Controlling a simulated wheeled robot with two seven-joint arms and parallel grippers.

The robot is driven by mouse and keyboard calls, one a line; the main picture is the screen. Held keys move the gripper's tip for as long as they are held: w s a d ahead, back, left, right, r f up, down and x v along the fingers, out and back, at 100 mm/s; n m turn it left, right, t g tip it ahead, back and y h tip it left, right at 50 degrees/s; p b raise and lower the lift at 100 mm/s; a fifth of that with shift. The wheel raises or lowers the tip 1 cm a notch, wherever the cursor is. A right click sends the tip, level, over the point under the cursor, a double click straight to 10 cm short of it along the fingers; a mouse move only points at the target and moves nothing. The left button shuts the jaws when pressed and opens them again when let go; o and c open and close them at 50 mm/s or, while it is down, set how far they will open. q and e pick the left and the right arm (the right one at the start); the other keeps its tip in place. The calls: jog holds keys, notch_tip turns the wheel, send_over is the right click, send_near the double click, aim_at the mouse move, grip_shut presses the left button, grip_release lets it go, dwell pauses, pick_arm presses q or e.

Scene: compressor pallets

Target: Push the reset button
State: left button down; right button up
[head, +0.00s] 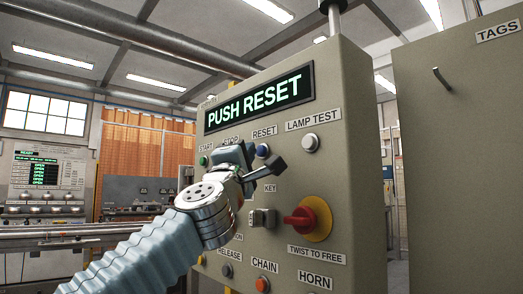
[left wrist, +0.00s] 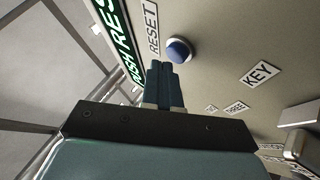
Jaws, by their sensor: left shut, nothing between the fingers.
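The blue reset button (head: 263,150) sits on a beige control panel (head: 345,150), under the label RESET. The panel's display (head: 258,96) reads PUSH RESET in green letters. My left gripper (head: 279,165) is in front of the panel, just below and right of the button in the head view. In the left wrist view the shut fingers (left wrist: 164,75) point toward the blue button (left wrist: 178,50), with their tips just short of it in the picture. Whether they touch it cannot be told. The fingers hold nothing. My right gripper is not in view.
The white lamp test button (head: 311,143) is right of reset. A red twist knob (head: 300,220) on a yellow disc, a key switch (head: 262,217) and an orange chain button (head: 263,284) sit lower. A tall cabinet (head: 455,150) labelled TAGS stands at the right.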

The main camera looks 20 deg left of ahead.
pick_arm(q)
jog(key=shift+w+d, duration=0.25)
jog(key=shift+w, duration=0.2)
dwell(0.7)
jog(key=shift+s, duration=0.1)
jog(key=shift+s+a, duration=0.5)
jog(key=shift+s, duration=0.25)
jog(key=s+a, duration=0.3)
jog(key=s, duration=0.2)
jog(key=shift+s, duration=0.1)
dwell(0.9)
